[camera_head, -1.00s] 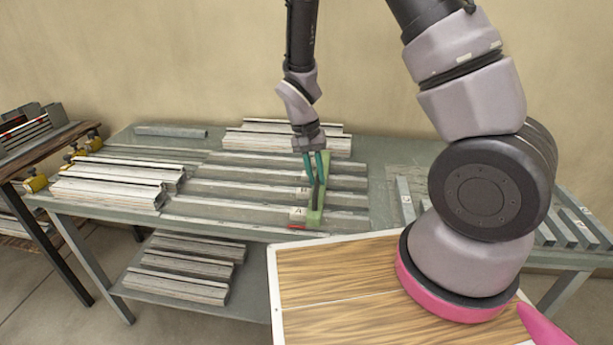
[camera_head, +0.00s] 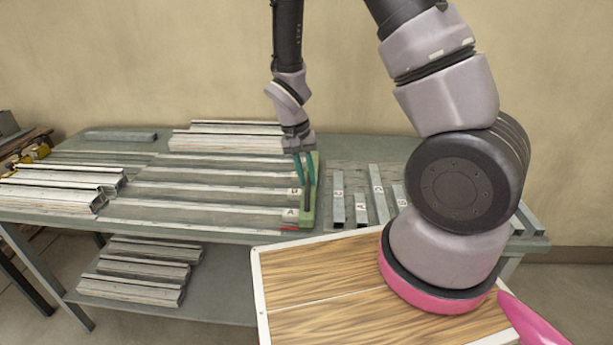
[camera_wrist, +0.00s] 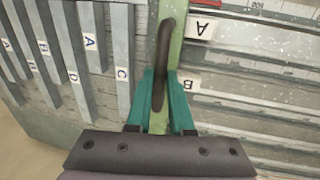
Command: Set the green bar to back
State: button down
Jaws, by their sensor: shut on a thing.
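The green bar (camera_head: 309,205) lies across the right end of the long pale rails on the bench, pointing from front to back. In the wrist view the bar (camera_wrist: 175,48) carries a dark arched handle (camera_wrist: 164,55). My gripper (camera_head: 305,182) is over the bar. Its teal fingers (camera_wrist: 166,88) are shut around the handle, one on each side, hiding part of the bar. White tags A (camera_head: 291,212) and B (camera_head: 295,190) sit just left of the bar. A small red mark (camera_head: 289,228) shows near its front end.
Several grey lettered strips (camera_head: 376,190) lie right of the bar. Metal profiles are stacked at the back (camera_head: 228,137) and left (camera_head: 62,183) of the bench, with more on the lower shelf (camera_head: 140,270). A wood-topped board (camera_head: 320,280) is in front.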

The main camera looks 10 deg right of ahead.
jog(key=shift+d, duration=0.3)
jog(key=c, duration=0.8)
grip_release()
jog(key=shift+d, duration=0.1)
jog(key=shift+r, duration=0.1)
jog(key=shift+a+r, duration=0.25)
notch_tip(320, 180, up, 10)
jog(key=a, duration=0.1)
jog(key=shift+w+a, duration=0.3)
jog(key=shift+a, duration=0.05)
